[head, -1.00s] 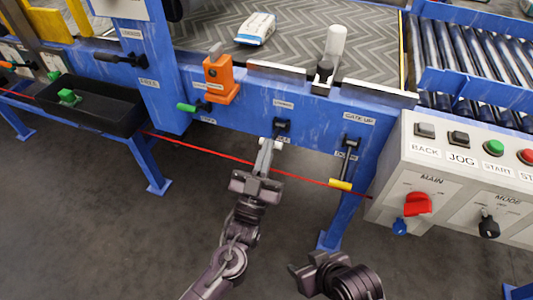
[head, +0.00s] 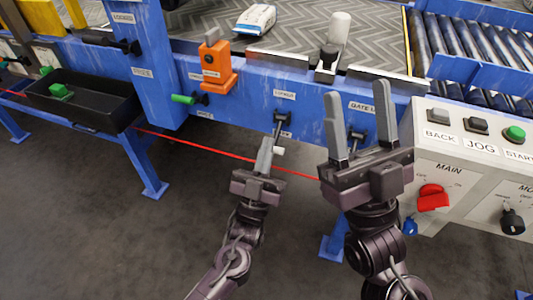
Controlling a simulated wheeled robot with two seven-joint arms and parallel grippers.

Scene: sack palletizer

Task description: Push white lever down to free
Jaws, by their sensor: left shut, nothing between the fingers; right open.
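A lever with a black pivot (head: 282,118) sits on the blue frame under a small label; its dark arm hangs downward and ends in a white tip (head: 279,151). My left gripper (head: 266,144) is shut and empty, its fingertips pointing up just left of the white tip. I cannot tell whether they touch it. A small label beside the arm is partly hidden and unreadable. My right gripper (head: 360,115) is open and empty, its fingers pointing up in front of the blue frame, covering most of the gate lever.
An orange block (head: 214,66) and a green-handled lever (head: 186,99) are to the left. A white-capped post (head: 338,30) stands on the conveyor edge. The control panel (head: 450,165) is close to my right gripper. A red line (head: 200,149) crosses below the frame.

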